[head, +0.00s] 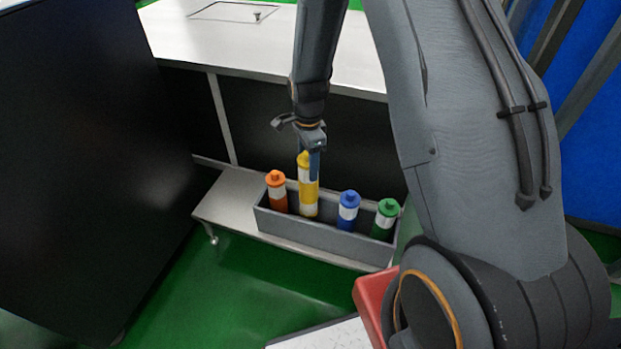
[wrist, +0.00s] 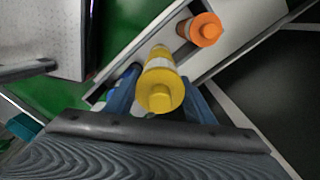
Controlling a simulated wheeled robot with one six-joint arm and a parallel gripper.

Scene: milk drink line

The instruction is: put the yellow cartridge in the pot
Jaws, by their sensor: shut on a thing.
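The yellow cartridge (head: 308,190) has a white band and stands upright, its lower end within the grey holder box (head: 320,236). My gripper (head: 310,165) is shut on its upper part from above. In the wrist view the yellow cartridge (wrist: 160,90) shows between the two blue fingers of my gripper (wrist: 158,100). I cannot tell whether its bottom touches the box floor. No pot is seen in either view.
In the same box stand an orange cartridge (head: 277,192) at left, a blue one (head: 348,210) and a green one (head: 385,218) at right. The box sits on a low metal shelf (head: 226,200) below a steel counter (head: 240,42). A dark cabinet (head: 90,150) stands at left.

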